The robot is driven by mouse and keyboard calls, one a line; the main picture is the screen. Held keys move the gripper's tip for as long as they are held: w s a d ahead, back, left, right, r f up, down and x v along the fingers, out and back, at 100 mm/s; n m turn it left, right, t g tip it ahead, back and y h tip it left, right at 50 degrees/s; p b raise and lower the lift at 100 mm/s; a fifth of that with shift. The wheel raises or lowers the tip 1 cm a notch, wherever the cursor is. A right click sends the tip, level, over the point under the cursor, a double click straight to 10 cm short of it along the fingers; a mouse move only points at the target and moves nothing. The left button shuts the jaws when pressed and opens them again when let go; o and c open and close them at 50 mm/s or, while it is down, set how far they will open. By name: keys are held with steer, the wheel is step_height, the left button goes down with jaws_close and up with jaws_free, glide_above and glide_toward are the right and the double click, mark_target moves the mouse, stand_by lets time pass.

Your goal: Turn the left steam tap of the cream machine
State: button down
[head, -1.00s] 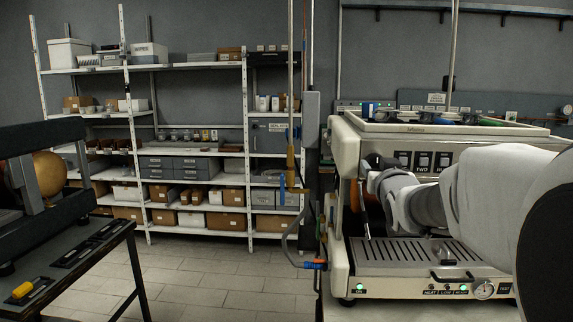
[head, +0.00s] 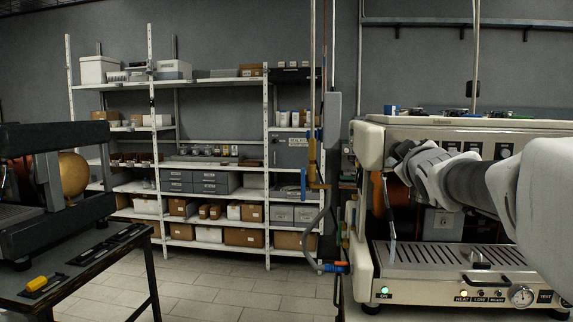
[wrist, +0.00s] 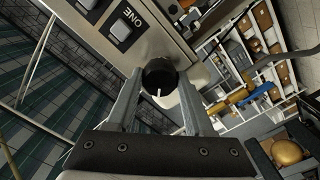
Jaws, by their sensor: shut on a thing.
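The cream machine (head: 368,146) stands at the right in the head view. Its front panel with a switch marked ONE (wrist: 122,28) shows in the wrist view. The left steam tap's round black knob (wrist: 158,72), with a small white mark, is between my fingers there. My gripper (wrist: 160,88) is shut on this knob, one finger on each side. In the head view my gripper (head: 397,156) is at the upper left of the machine's front and hides the knob. A thin steam wand (head: 390,218) hangs below it.
The drip tray (head: 440,253) lies below my arm. A vertical pipe with a blue-handled valve (head: 317,170) stands just left of the machine. A dark table (head: 85,262) with a yellow-handled tool (head: 45,283) is at the left. Shelves (head: 205,162) stand behind open floor.

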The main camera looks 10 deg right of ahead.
steer(key=shift+n+b, duration=1.4)
steer(key=shift+n, duration=2.9)
steer(key=shift+c, duration=1.4)
jaws_free()
steer(key=p+v, duration=0.1)
steer(key=v, duration=1.6)
steer(key=shift+s, duration=0.25)
steer(key=shift+r, duration=0.1)
